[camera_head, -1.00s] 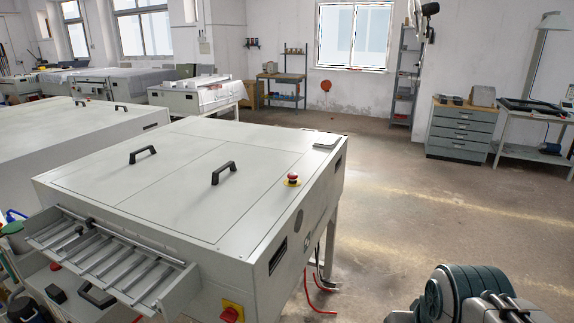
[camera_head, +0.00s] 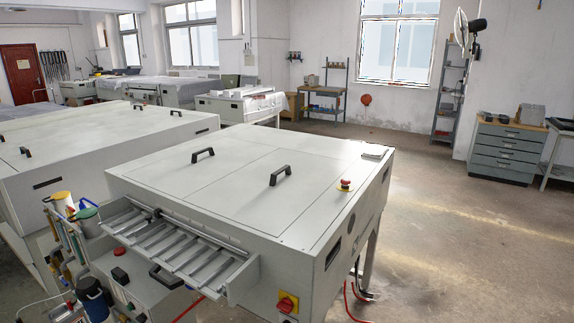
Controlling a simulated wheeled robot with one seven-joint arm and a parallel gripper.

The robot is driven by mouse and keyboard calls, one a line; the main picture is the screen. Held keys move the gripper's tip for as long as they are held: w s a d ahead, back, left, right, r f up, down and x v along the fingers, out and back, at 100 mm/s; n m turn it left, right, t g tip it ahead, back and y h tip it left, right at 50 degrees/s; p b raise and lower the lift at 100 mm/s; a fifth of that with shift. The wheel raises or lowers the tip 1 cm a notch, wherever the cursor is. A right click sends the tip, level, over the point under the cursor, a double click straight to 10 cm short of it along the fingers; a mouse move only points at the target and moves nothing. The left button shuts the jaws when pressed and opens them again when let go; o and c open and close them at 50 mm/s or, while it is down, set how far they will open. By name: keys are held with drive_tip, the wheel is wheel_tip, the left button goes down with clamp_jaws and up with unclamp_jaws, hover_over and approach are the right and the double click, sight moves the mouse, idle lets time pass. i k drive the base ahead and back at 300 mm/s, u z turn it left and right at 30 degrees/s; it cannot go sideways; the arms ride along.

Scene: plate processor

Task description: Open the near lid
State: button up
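The plate processor is a long pale grey machine (camera_head: 300,262) in the middle of the view. Its flat top has two lid panels divided by a thin seam. The left panel (camera_head: 175,180) bears a black handle (camera_head: 202,154). The right panel (camera_head: 255,212) bears another black handle (camera_head: 280,176), closer to me. Both panels lie flush with the top, shut. My gripper is not in view.
A red emergency button (camera_head: 345,185) stands on the machine's right top edge. A roller tray (camera_head: 165,240) juts from its front left, with bottles and cans beside it. A second grey machine (camera_head: 60,150) stands behind left. The floor (camera_head: 450,250) at right is clear.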

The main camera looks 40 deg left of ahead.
sight(268, 195)
drive_tip(key=u, duration=0.15)
drive_tip(key=i, duration=1.35)
drive_tip(key=u, duration=0.6)
drive_tip(key=i, duration=1.45)
drive_tip(key=u, duration=1.75)
drive_tip(key=i, duration=0.9)
drive_tip(key=u, duration=0.9)
